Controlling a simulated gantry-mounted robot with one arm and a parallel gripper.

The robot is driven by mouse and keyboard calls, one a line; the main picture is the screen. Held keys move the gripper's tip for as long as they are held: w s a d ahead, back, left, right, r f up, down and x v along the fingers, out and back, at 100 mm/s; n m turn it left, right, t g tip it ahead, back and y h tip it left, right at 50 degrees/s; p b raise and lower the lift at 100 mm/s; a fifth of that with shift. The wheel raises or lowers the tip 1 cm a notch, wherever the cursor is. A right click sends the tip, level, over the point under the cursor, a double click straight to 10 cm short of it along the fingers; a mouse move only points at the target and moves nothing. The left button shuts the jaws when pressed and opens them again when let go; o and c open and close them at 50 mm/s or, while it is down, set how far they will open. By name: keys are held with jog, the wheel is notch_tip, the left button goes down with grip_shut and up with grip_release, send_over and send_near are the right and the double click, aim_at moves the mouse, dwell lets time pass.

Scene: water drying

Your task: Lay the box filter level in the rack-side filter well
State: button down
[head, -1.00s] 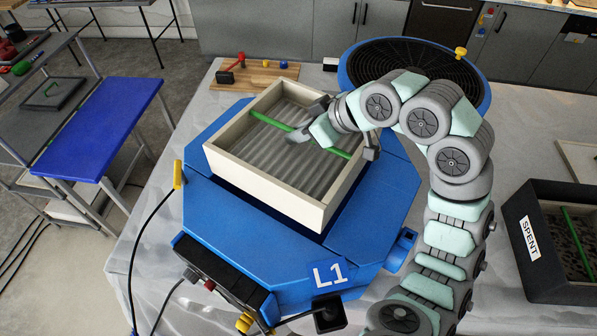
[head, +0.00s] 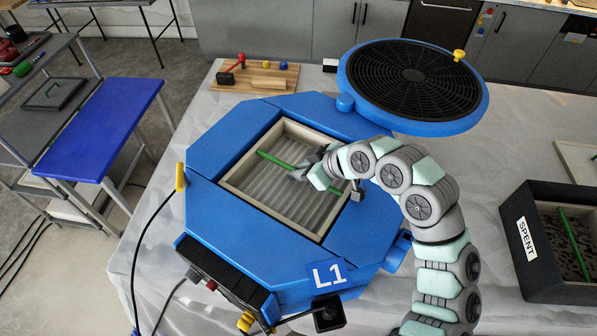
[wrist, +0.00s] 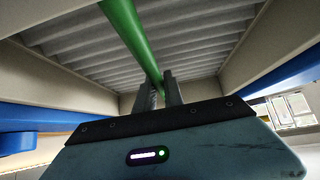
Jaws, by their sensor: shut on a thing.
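The box filter (head: 290,200), a cream frame with grey pleats, sits down inside the square opening of the blue L1 housing (head: 225,220), the filter well. Its rim looks near the housing's top and roughly level; whether it rests on the bottom is hidden. A green bar (head: 274,160) crosses the filter. My gripper (head: 302,173) is shut on this bar near its middle. In the wrist view, the fingers (wrist: 160,92) close around the green bar (wrist: 125,30), below the pleats (wrist: 75,50), with cream frame walls on both sides.
A round blue lid with black grille (head: 415,80) stands swung out behind the housing. A dark SPENT bin (head: 540,280) with a used filter is at right. A wooden board with small tools (head: 255,80) lies behind. A blue side table (head: 110,125) stands left.

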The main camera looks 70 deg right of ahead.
jog(key=shift+f, duration=0.35)
jog(key=shift+f, duration=0.1)
jog(key=shift+f, duration=0.7)
jog(key=c, duration=1.5)
grip_release()
jog(key=shift+s+f+b, duration=0.1)
jog(key=shift+f+b, duration=0.25)
jog(key=shift+f, duration=0.05)
jog(key=shift+o, duration=0.2)
jog(key=shift+f, duration=0.15)
jog(key=v, duration=0.4)
jog(key=w+r+v, duration=0.1)
jog(key=v, duration=0.8)
jog(key=shift+d+r, duration=0.1)
jog(key=shift+r, duration=0.4)
